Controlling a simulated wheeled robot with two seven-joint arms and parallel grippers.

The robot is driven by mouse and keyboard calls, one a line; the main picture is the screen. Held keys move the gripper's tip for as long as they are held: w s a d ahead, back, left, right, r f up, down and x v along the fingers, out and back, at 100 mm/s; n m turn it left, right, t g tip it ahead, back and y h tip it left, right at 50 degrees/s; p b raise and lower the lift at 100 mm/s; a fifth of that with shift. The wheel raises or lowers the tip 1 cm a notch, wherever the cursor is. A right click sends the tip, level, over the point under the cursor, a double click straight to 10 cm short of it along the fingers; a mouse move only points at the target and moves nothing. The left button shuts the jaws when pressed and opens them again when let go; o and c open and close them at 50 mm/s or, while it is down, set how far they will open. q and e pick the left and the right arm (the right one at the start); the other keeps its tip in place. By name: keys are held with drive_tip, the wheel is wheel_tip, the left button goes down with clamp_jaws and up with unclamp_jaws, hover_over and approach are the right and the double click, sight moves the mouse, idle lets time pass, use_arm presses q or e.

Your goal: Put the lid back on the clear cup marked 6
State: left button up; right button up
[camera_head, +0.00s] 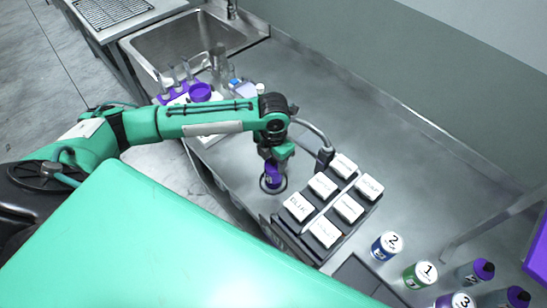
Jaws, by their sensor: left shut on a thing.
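My left gripper (274,168) reaches in over the middle of the steel counter, pointing down. It is shut on a small purple thing (272,178), mostly covered by the fingers, with a dark round outline around its lower part. I cannot tell whether it is a lid or a container. No number 6 can be read in this view, so I cannot pick out the clear cup marked 6. My right gripper is not in view.
A dark rack with several white labelled blocks (347,208) stands just right of the gripper. Numbered containers marked 2 (387,246), 1 (420,275) and 3 (455,301) stand at the lower right. A sink (190,45) is at the back left. The counter's back right is clear.

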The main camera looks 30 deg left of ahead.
use_arm(q)
drive_tip(key=shift+p, duration=0.4)
idle(0.7)
drive_tip(key=shift+f, duration=0.15)
idle(1.0)
drive_tip(key=shift+p, duration=0.6)
drive_tip(key=o, duration=1.5)
drive_tip(key=shift+r+p, duration=3.5)
drive_tip(key=shift+r, duration=0.05)
